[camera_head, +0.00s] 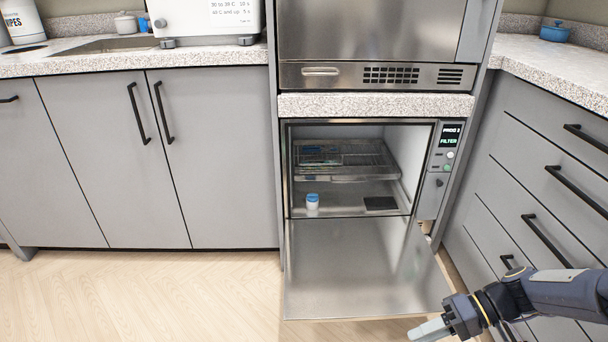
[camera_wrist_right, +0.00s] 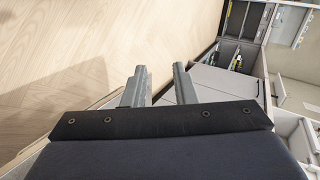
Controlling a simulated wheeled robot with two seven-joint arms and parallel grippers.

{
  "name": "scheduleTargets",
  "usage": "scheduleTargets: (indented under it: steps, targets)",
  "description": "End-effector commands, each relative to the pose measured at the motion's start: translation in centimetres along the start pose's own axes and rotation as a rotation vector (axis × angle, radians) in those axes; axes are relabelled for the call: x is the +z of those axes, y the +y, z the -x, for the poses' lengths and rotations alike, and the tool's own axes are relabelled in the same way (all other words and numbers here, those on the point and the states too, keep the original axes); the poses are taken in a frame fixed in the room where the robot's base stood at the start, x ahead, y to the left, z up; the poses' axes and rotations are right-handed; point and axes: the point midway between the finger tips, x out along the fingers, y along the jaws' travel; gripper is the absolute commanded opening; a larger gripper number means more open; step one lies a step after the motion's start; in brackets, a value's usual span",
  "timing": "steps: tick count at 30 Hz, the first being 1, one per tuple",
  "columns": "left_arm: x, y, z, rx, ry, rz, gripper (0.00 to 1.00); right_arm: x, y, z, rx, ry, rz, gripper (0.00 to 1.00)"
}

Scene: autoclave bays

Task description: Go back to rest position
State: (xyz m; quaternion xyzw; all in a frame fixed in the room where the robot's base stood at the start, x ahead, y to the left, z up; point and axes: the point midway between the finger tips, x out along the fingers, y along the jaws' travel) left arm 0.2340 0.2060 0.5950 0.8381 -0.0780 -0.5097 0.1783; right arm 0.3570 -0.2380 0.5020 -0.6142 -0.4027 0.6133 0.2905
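My right gripper (camera_head: 428,329) is at the lower right of the head view, beside the lowered door and in front of the right drawers. In the right wrist view its two fingers (camera_wrist_right: 159,88) stand apart with nothing between them. The autoclave (camera_head: 438,172) is open, its steel door (camera_head: 352,270) folded down. Inside are a wire rack (camera_head: 365,160) on the upper level, a small white jar with a blue lid (camera_head: 312,201) and a dark flat item (camera_head: 380,203) on the lower level. My left gripper is not in view.
Grey cabinets (camera_head: 115,160) stand left of the autoclave, drawers (camera_head: 545,170) to the right, close to my right arm. The lowered door juts out over the floor. The wooden floor (camera_head: 130,298) at the left is clear.

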Motion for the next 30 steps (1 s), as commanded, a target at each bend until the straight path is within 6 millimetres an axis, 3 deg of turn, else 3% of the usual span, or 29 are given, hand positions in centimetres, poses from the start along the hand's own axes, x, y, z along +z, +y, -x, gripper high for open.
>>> scheduleTargets:
  steps: [1, 3, 9, 15, 26, 27, 30]
  targets:
    - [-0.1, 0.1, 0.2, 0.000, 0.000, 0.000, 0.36, 0.7, -2.2, 0.5, 0.081, -0.007, 0.002, 0.25]
    - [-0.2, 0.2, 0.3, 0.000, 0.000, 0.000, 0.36, 1.8, -4.4, 0.9, 0.187, -0.003, -0.014, 0.25]
    - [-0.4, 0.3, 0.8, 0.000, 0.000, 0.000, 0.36, 5.5, -9.2, 1.7, 0.454, 0.105, -0.044, 0.25]
    - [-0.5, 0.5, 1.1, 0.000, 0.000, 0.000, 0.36, 8.3, -11.3, 2.0, 0.600, 0.270, -0.053, 0.25]
    - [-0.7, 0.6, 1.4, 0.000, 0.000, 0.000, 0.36, 10.9, -12.7, 2.0, 0.678, 0.528, -0.040, 0.25]
    - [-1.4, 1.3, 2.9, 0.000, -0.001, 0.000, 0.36, 10.7, -14.2, 3.0, 0.678, 0.522, -0.046, 0.25]
    - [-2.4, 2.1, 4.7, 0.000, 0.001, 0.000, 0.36, 10.5, -16.0, 4.1, 0.678, 0.518, -0.049, 0.25]
